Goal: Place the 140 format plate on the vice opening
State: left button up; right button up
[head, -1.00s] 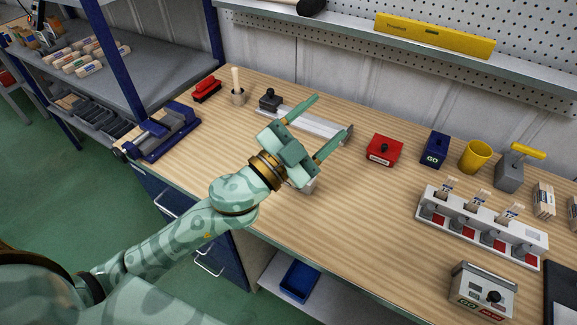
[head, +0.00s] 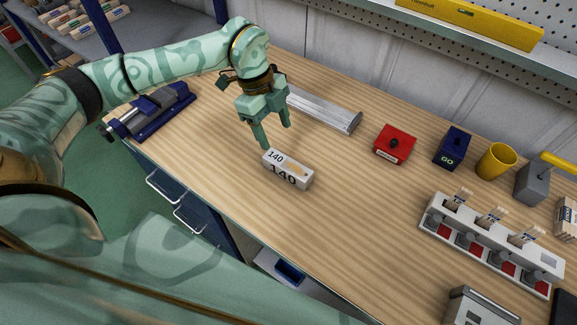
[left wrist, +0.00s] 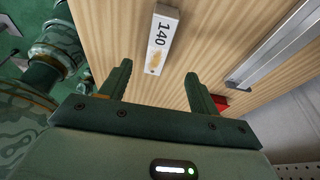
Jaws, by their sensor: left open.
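The 140 format plate (head: 288,170) is a pale block marked "140" lying on the wooden bench. It also shows in the left wrist view (left wrist: 162,40), ahead of the fingers. My left gripper (head: 276,138) is open, fingers pointing down, just behind and above the plate's left end; I see no contact. In the left wrist view its two fingers (left wrist: 158,82) stand apart with nothing between them. The blue and grey vice (head: 152,110) is at the bench's left end, partly behind my left arm. My right gripper is not in view.
A metal rail (head: 322,108) lies behind the plate. To the right are a red box (head: 394,145), a blue GO box (head: 453,148), a yellow cup (head: 496,161) and a white station strip (head: 490,245). The bench between plate and vice is clear.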

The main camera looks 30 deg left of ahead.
pick_arm(q)
send_over(287, 163)
jog(key=a, duration=0.2)
jog(key=f, duration=0.4)
jog(key=shift+w+a+f, duration=0.15)
jog(key=shift+w+f, duration=0.05)
jog(key=shift+w, duration=0.15)
jog(key=x, duration=0.5)
jog(key=shift+s+d+f+b, duration=0.2)
jog(key=shift+s+d+b, duration=0.05)
jog(key=shift+b, duration=0.15)
jog(key=shift+r, duration=0.1)
grip_shut()
